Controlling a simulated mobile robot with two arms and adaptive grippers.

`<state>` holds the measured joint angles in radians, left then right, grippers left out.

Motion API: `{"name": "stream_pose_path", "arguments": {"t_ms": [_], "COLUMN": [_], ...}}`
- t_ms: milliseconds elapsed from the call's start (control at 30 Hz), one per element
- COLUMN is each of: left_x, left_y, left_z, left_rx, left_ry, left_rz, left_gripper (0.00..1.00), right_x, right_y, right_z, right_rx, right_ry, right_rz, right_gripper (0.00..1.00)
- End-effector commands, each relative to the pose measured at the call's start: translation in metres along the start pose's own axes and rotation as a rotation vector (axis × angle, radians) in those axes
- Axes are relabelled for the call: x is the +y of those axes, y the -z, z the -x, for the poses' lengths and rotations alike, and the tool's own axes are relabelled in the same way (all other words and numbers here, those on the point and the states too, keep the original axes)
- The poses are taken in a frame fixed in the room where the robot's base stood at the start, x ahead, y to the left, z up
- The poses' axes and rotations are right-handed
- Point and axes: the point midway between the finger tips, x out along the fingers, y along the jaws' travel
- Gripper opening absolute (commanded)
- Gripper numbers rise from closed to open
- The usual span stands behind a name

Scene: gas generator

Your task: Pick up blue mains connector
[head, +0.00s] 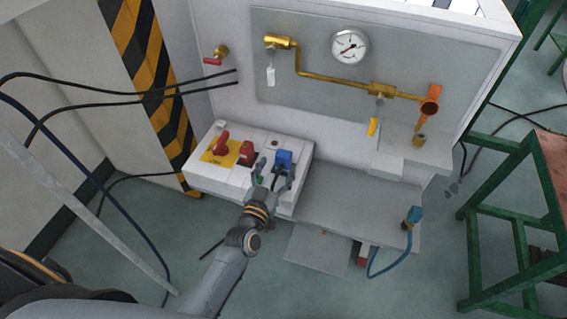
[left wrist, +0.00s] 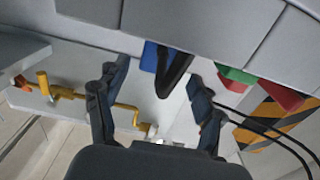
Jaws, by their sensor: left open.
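A blue connector (head: 284,159) sits on the front right of the white control box (head: 214,178). The gripper also shows in the left wrist view (left wrist: 157,80). A second blue connector (head: 413,215), with a blue cable, is at the right end of the grey ledge. My right gripper is not in view.
A red switch on a yellow plate (head: 220,148) and a red part (head: 246,153) sit left of the blue connector on the box. Brass piping (head: 335,80) and a gauge (head: 349,47) are on the panel behind. The grey ledge (head: 345,205) is mostly clear. A green-framed table (head: 520,220) stands right.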

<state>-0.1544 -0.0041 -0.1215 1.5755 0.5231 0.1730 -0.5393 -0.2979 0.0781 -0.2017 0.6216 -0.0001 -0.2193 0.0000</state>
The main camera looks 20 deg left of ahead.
Motion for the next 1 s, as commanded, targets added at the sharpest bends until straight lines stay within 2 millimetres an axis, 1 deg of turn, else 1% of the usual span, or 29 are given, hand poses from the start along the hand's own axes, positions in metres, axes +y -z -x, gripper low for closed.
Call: {"name": "stream_pose_path", "arguments": {"t_ms": [33, 100, 200, 300, 500, 567, 600, 767, 800, 833, 1000], "left_x": [0.003, 0.004, 0.004, 0.004, 0.004, 0.004, 0.004, 0.004, 0.004, 0.004, 0.004], "left_y": [0.003, 0.002, 0.001, 0.001, 0.001, 0.001, 0.001, 0.001, 0.001, 0.002, 0.002], "left_z": [-0.01, -0.02, -0.031, -0.035, -0.035, -0.035, -0.035, -0.035, -0.035, -0.035, -0.035], "left_rx": [0.003, 0.002, 0.001, 0.0, 0.0, 0.0, 0.0, 0.0, 0.0, 0.002, 0.002], "left_ry": [0.0, 0.0, -0.001, -0.001, -0.001, -0.001, -0.001, -0.001, -0.001, 0.0, 0.0], "left_rz": [0.002, 0.001, 0.0, 0.0, 0.0, 0.0, 0.0, 0.0, 0.0, 0.0, 0.0], "left_gripper": [0.68, 0.68, 0.68, 0.68, 0.68, 0.56, 0.48, 0.15, 0.07, 0.03, 0.03], "right_x": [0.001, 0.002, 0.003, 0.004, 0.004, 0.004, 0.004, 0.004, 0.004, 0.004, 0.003], "right_y": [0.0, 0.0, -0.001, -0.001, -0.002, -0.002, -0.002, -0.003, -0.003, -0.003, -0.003], "right_z": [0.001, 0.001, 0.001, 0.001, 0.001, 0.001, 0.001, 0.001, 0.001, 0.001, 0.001], "right_rx": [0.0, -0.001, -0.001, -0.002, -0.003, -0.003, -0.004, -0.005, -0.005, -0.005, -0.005], "right_ry": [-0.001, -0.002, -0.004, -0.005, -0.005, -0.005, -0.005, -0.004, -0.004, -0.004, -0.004], "right_rz": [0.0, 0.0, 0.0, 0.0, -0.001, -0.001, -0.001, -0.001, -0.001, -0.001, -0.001], "right_gripper": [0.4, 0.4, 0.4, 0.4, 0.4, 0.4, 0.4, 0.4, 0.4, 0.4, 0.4]}}
